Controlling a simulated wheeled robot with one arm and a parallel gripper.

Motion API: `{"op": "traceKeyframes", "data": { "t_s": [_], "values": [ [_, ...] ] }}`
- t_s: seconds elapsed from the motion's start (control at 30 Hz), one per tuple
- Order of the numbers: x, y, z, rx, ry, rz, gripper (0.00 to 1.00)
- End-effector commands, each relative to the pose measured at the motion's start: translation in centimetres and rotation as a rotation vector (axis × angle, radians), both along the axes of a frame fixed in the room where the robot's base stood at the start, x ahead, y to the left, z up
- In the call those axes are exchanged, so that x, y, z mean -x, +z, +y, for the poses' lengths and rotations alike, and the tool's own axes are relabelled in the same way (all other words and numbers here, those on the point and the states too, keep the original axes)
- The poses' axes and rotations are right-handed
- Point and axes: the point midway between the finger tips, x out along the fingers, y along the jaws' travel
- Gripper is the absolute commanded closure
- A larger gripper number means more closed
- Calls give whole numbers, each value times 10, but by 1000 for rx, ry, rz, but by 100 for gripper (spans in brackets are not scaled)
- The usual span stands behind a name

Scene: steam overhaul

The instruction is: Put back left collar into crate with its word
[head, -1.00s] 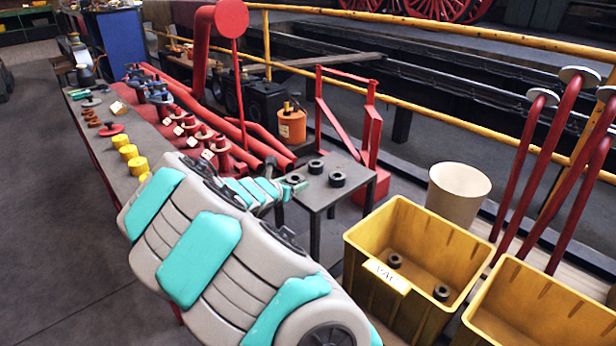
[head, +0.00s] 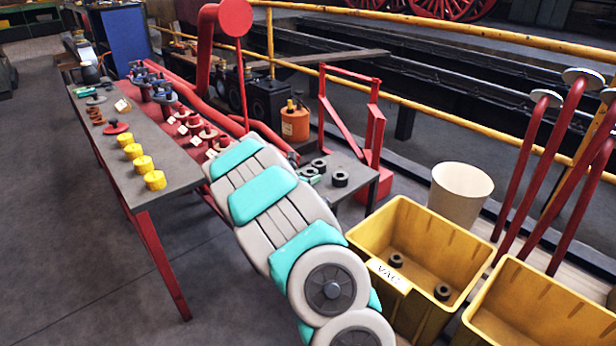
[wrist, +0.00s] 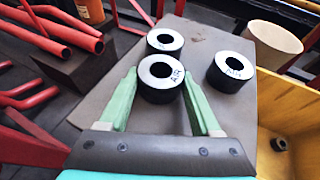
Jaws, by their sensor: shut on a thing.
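Three dark collars with pale, lettered top rings stand on a small grey table (head: 353,166). My gripper (wrist: 160,75) has its green fingers on both sides of the left front collar (wrist: 161,92), which is upright and at table height; I cannot tell if it is lifted. Its word looks like AIR, but is small. The back collar (wrist: 165,40) is just behind it; the right collar (wrist: 232,80) stands apart. In the head view my arm partly hides the gripper. A yellow crate (head: 452,243) labelled VAC (head: 389,275) holds two collars. Another yellow crate (head: 560,300) shows no readable word.
A beige bin (head: 460,195) stands behind the VAC crate. Red levers (head: 530,165) rise behind the right crate. A long bench (head: 170,160) with yellow cylinders (head: 144,164) and red parts is at left. Red pipes (wrist: 45,32) lie left of the small table.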

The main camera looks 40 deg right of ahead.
Motion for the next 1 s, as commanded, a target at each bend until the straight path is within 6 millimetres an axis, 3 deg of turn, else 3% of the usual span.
{"op": "traceKeyframes", "data": {
  "t_s": [0.33, 0.37, 0.6, 1.0],
  "values": [
    [0, -2, 0, 2, 1, -3, 100],
    [0, -2, 0, 1, 0, -3, 33],
    [0, -1, 0, 0, 0, -2, 6],
    [1, 3, 5, 1, 1, -2, 6]
  ]
}}
